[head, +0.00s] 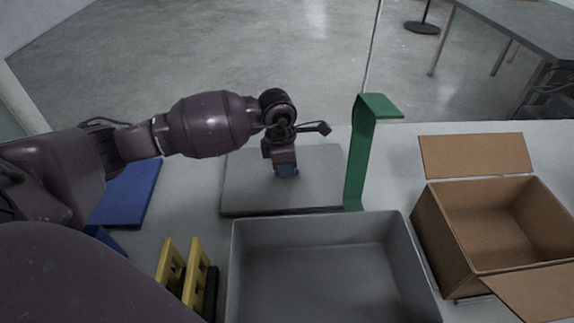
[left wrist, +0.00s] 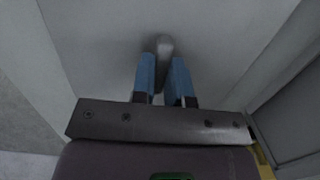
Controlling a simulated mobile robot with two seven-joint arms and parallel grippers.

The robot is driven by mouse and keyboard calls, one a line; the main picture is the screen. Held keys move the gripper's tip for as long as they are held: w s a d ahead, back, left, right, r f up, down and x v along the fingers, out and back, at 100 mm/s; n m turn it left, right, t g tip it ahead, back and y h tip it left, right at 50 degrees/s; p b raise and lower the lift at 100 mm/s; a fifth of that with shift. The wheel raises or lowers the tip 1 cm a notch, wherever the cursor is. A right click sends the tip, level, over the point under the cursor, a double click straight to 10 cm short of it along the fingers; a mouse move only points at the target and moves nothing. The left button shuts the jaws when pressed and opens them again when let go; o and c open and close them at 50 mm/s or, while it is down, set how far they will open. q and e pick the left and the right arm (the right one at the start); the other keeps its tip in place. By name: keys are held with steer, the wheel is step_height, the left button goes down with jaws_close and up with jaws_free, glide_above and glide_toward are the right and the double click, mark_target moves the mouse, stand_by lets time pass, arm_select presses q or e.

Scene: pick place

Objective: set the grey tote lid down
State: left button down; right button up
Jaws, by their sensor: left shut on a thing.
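The grey tote lid (head: 325,175) is a flat grey panel at the middle of the white table, behind the open grey tote (head: 318,265). My left gripper (head: 287,171) is over the lid, pointing down. In the left wrist view, its blue fingers (left wrist: 166,80) are shut on the lid's small upright grey handle (left wrist: 165,52), and the lid (left wrist: 215,40) fills most of the picture. I cannot tell whether the lid touches the table or hangs just above it. My right gripper is not in view.
A green bent stand (head: 358,155) rises at the lid's right edge. An open cardboard box (head: 500,225) stands at the right. A blue panel (head: 128,192) lies at the left. A yellow rack (head: 183,272) stands left of the tote.

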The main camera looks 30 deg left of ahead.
arm_select(q)
steer(key=shift+f, duration=0.1)
steer(key=c, duration=1.1)
jaws_free()
steer(key=r, duration=0.4)
steer(key=r+p, duration=0.1)
steer(key=r, duration=0.3)
steer(key=a+r+p, duration=0.1)
steer(key=r, duration=0.3)
steer(key=shift+s+r, duration=0.15)
steer(key=shift+s, duration=0.25)
